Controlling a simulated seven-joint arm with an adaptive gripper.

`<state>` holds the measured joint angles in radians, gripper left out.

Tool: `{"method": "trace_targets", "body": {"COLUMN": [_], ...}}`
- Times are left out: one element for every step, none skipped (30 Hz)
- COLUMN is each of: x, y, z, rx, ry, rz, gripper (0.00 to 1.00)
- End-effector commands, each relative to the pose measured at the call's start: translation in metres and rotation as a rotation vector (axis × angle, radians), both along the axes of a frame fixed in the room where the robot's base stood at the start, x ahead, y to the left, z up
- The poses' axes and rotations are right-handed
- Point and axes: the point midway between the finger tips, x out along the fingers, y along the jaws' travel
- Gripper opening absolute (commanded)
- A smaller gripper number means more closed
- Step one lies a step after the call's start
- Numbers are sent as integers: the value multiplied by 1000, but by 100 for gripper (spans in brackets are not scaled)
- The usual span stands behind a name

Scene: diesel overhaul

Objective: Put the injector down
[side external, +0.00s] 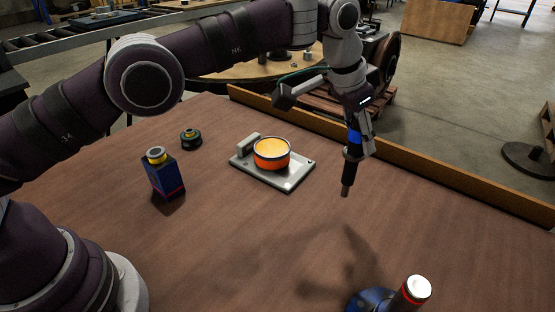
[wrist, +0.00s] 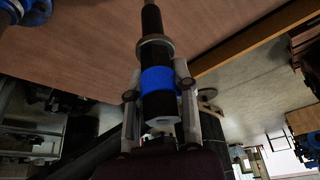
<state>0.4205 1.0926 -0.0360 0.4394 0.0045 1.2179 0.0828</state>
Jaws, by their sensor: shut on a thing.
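The injector (side external: 351,166) is a black cylinder with a blue band and a narrower metal tip. It hangs tip down, close to upright, above the brown table. My gripper (side external: 356,140) is shut on its upper part, near the blue band. The wrist view also shows the injector (wrist: 157,82), with the fingers of my gripper (wrist: 158,90) on either side of the blue band. The tip appears clear of the table top (side external: 240,240). The injector's far end is cut off at the top of the wrist view.
A grey tray (side external: 291,183) holds an orange-banded round part (side external: 271,154) and a small grey block. A dark blue bottle (side external: 163,176) and a small dark round part (side external: 190,139) stand left. A red-banded cylinder (side external: 411,294) is at the front. A wooden ledge (side external: 440,173) lines the back edge.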

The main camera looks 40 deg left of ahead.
Motion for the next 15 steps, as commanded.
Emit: {"method": "trace_targets", "body": {"x": [-1, -1, -1, -1, -1, -1, -1, -1, -1, -1, -1, -1, -1, -1, -1], "y": [-4, -5, -6, -6, -6, -5, -5, -5, -5, -5, -5, -5, -5, -5, -5], "z": [-5, -8, -14, -18, -22, -28, -33, -38, -44, -48, -50, -52, -53, -53, -53], "rx": [2, 1, 2, 2, 2, 2, 2, 2, 1, 2, 1, 0, 0, 0, -1], "ry": [1, 2, 3, 3, 3, 3, 3, 3, 2, 3, 1, 0, 0, -1, -2], "rz": [-4, -5, -5, -5, -5, -5, -5, -5, -5, -5, -5, -5, -5, -5, -5], "gripper": [0, 0, 0, 0, 0, 0, 0, 0, 0, 0, 0, 0, 0, 0, 0]}}
